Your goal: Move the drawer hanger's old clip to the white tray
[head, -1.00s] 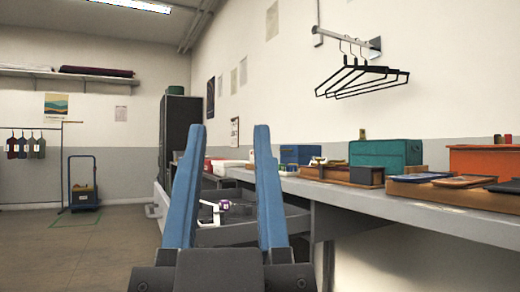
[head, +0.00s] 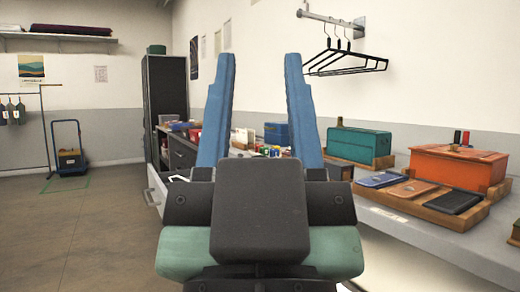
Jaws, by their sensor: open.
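My gripper (head: 260,57) is open and empty, its two blue fingers pointing forward and up in the middle of the view. The open drawer (head: 153,192) shows only as a pale front edge left of my gripper; my arm hides most of its inside. A small white piece (head: 178,178) shows by the left finger at the drawer; I cannot tell whether it is the hanger. The old clip cannot be made out. A white container (head: 243,137) stands far back on the bench between the fingers; I cannot tell whether it is the white tray.
The bench (head: 420,234) runs along the right wall. It carries an orange box (head: 458,166), a wooden tray with flat cases (head: 460,222), a teal box (head: 359,144) and a blue box (head: 276,133). Black hangers (head: 345,62) hang on a wall rail.

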